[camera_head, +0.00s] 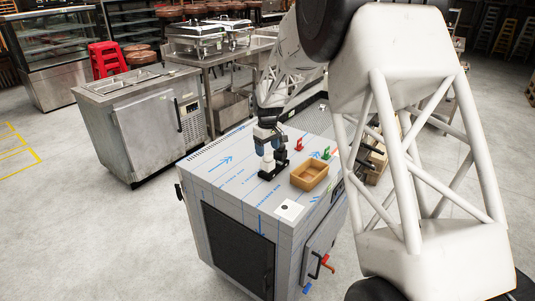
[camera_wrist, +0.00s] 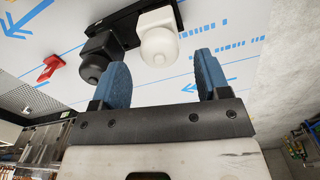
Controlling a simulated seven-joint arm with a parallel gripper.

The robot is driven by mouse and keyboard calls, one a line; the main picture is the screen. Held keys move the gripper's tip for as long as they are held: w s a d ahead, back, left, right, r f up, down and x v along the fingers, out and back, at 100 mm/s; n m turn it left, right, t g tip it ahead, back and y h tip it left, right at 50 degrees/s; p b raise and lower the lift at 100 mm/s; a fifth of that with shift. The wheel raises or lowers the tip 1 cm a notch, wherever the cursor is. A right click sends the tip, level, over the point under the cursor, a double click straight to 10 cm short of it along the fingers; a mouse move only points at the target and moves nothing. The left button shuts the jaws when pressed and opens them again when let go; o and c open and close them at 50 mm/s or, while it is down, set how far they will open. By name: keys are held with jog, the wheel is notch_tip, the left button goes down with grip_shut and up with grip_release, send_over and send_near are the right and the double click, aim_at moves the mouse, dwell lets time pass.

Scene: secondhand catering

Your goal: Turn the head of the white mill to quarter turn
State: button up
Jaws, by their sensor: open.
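The white mill (camera_wrist: 160,38) stands beside a black mill (camera_wrist: 98,62) on a black holder (camera_wrist: 127,24) in the wrist view. The white mill's rounded head faces my gripper (camera_wrist: 160,64). My gripper is open, with two blue fingers. The white mill appears between and just beyond the fingertips, with a visible gap on both sides; contact cannot be made out. The black mill is partly behind the left finger. In the head view my gripper (camera_head: 269,149) is over the black holder (camera_head: 268,173) on the worktop, and the mills are mostly hidden or too small to tell apart.
The worktop (camera_head: 237,180) has blue printed marks. A tan open box (camera_head: 310,175) stands right of the holder. A red item (camera_head: 299,144) and a green item (camera_head: 326,154) stand behind the box. A white card (camera_head: 289,209) lies near the front corner. The left worktop is clear.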

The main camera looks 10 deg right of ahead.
aim_at(268, 154)
jog(key=shift+f, duration=1.3)
jog(key=shift+c, duration=0.4)
jog(key=c, duration=0.8)
jog(key=shift+c, duration=0.2)
jog(key=shift+m, duration=0.4)
jog(key=o, duration=0.9)
jog(key=shift+r, duration=0.1)
jog(key=shift+r, duration=3.8)
